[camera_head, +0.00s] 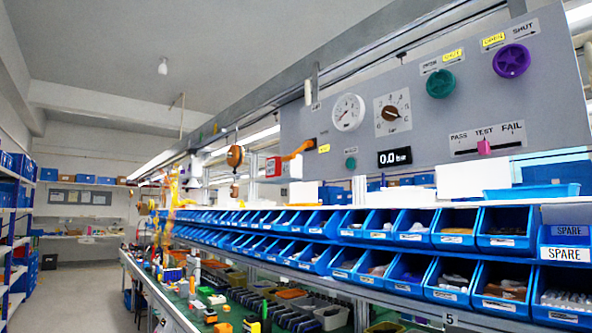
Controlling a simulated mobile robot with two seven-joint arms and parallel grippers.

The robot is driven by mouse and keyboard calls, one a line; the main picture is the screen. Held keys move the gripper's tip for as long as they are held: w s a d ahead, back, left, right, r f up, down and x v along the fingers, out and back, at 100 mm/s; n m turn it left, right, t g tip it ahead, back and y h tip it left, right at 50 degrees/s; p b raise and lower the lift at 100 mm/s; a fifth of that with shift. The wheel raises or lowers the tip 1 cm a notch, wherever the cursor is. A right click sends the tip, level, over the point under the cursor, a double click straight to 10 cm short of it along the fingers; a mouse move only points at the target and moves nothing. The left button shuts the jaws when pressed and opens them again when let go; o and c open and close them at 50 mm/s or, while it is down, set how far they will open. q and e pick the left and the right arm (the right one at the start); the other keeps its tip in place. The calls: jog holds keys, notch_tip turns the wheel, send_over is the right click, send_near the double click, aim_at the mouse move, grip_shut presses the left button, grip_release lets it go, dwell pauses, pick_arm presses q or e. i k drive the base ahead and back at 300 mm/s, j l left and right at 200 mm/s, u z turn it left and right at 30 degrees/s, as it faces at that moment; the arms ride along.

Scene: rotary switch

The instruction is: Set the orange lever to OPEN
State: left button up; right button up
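The orange lever (299,151) is at the left end of the grey panel (290,118). It slants, with its upper right end close to a small yellow label (324,149). The label's text is too small to read, so I cannot tell which setting the lever is at. A red and white box (275,167) sits just below and left of the lever. Neither of my grippers is in view.
The panel also has a white gauge (348,112), a selector dial (392,112), a green knob (440,83), a purple knob (511,61), a pink slider (484,147) and a black display reading 0.0 bar (395,157). Blue bins (455,230) fill shelves below. An aisle (90,285) lies left.

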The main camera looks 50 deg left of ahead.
aim_at(308, 143)
jog(key=u, duration=1.65)
jog(key=i+j, duration=0.15)
jog(key=i, duration=0.45)
jog(key=i+j, duration=0.15)
jog(key=i, duration=0.4)
jog(key=i+j, duration=0.15)
jog(key=i, duration=0.45)
